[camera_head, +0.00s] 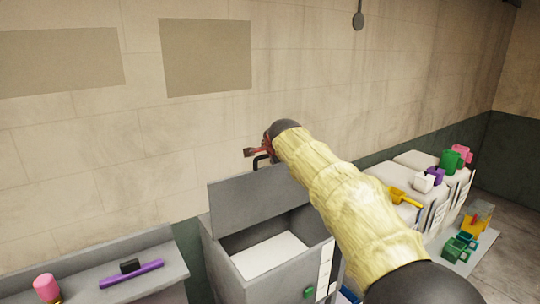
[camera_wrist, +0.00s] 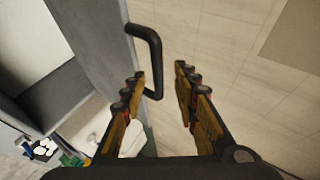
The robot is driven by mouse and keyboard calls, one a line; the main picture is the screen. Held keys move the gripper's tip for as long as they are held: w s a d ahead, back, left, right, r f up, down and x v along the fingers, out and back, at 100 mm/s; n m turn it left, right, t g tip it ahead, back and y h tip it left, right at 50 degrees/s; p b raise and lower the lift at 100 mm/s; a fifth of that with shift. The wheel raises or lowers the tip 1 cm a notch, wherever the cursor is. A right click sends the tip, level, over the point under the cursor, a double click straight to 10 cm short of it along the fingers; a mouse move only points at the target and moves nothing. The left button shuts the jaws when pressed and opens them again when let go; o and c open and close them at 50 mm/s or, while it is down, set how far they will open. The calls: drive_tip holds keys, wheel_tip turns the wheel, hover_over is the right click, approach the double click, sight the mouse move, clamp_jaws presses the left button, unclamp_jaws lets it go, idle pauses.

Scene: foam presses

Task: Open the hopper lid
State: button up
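The grey hopper (camera_head: 270,262) stands in the middle of the head view, with a white surface showing inside. Its grey lid (camera_head: 262,196) stands raised at the back of the opening, so the hopper is open. The lid's black handle (camera_head: 261,160) is at its top edge, partly hidden by my arm. In the wrist view the handle (camera_wrist: 157,48) sticks out from the lid (camera_wrist: 92,38). My gripper (camera_wrist: 160,75) is open, its two fingers apart. The handle's lower end appears between the fingers, nearer the left one; I cannot tell whether they touch. The gripper (camera_head: 251,152) is small in the head view.
A grey bench (camera_head: 90,272) at lower left holds a purple bar (camera_head: 131,274), a black block and a pink-topped object (camera_head: 46,288). White machines (camera_head: 405,180) with coloured parts stand at right behind my arm. The wall is close behind the hopper. A green button (camera_head: 308,292) is on the hopper's front.

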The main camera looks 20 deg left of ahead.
drive_tip(key=v, duration=0.7)
drive_tip(key=shift+s, duration=0.25)
drive_tip(key=shift+d+r, duration=0.15)
drive_tip(key=shift+r, duration=0.05)
